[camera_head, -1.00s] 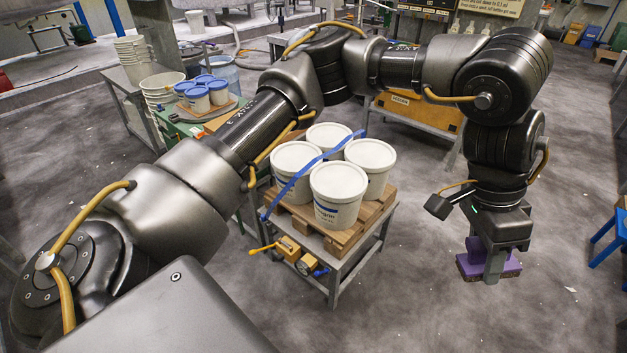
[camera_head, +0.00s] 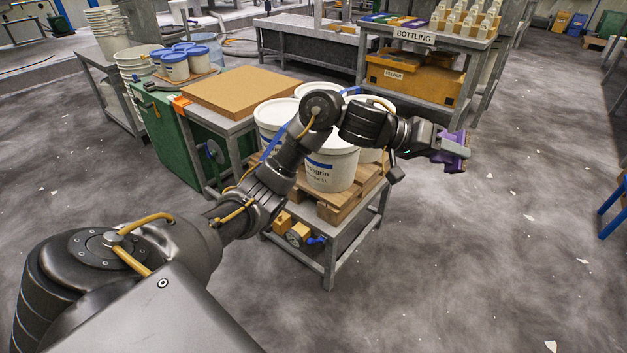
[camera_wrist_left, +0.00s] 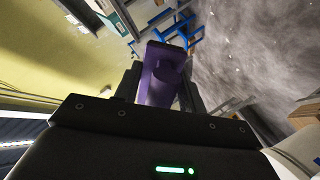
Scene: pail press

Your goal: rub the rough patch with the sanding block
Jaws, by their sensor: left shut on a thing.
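My left gripper (camera_head: 446,150) is stretched out to the right of the white pails and points right. It is shut on the purple sanding block (camera_head: 457,152), held in the air clear of any surface. In the left wrist view the purple block (camera_wrist_left: 160,75) sits between the two fingers (camera_wrist_left: 162,90). I cannot pick out the rough patch in either view. A brown board (camera_head: 240,93) lies flat on a table left of the pails; no patch can be told on it. My right gripper is not in view.
White pails (camera_head: 332,171) stand on a wooden pallet (camera_head: 338,207) on a grey stand, close under my left arm. A bottling rack (camera_head: 420,37) and an orange feeder box (camera_head: 408,78) stand behind. A blue stool (camera_head: 612,212) is at the right edge.

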